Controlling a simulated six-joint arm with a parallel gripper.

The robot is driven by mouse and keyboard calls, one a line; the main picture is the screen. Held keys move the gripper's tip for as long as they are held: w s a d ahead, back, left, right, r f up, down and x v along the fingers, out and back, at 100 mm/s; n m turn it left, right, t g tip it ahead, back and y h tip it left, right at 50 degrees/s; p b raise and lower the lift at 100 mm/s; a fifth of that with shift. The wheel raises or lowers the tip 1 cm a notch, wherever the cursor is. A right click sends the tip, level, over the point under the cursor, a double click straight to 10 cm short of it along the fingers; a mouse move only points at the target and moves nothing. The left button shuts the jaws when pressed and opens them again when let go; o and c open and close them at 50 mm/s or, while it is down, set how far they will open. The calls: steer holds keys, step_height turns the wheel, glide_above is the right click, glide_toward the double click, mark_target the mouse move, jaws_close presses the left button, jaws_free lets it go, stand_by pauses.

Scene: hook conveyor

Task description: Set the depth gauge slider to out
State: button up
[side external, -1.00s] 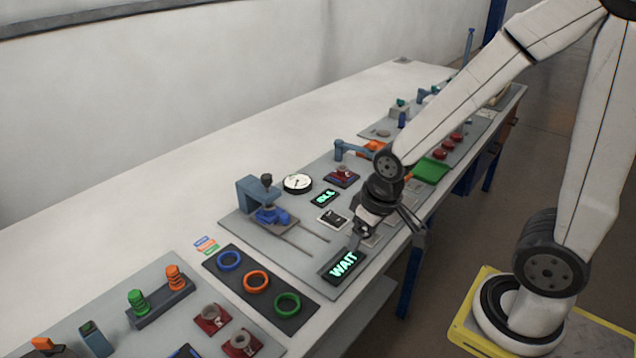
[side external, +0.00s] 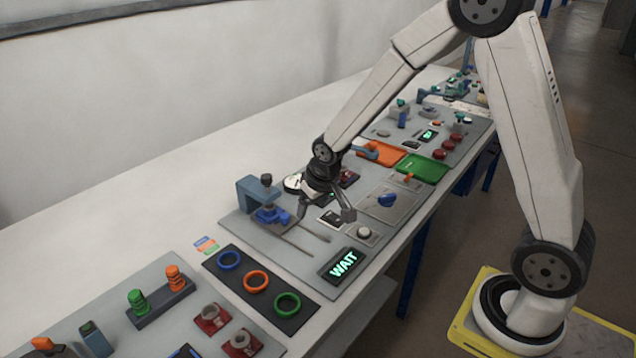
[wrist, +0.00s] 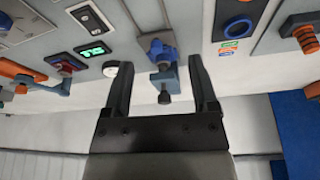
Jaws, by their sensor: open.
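A blue-grey bracket (side external: 250,194) with a dark knob on top stands on the grey panel. A blue block (side external: 272,216) sits at its foot, at the far end of two thin parallel rods (side external: 292,239); I take this block as the slider. My gripper (side external: 326,209) is open and empty above the panel, right of the block and apart from it. In the wrist view, my open fingers (wrist: 160,63) appear on either side of the blue block (wrist: 161,48), with the dark knob (wrist: 164,97) nearer my palm in the picture. I cannot tell the height gap.
A green "WAIT" display (side external: 343,264) lies near the rods' near ends. A white button (side external: 364,233) and a blue knob (side external: 387,200) are to the right. A dark mat (side external: 262,292) with blue, orange and green rings lies in front. The white tabletop behind is clear.

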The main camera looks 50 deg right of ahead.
steer(key=m, duration=0.1)
glide_toward(285, 216)
step_height(285, 216, down, 2)
steer(key=shift+w+a+f+t+h, duration=0.1)
steer(key=shift+a+f+t+h, duration=0.05)
steer(key=shift+f+t+h, duration=0.15)
steer(key=shift+x, duration=3.8)
steer(key=shift+w, duration=0.1)
jaws_close()
steer(key=shift+a, duration=0.1)
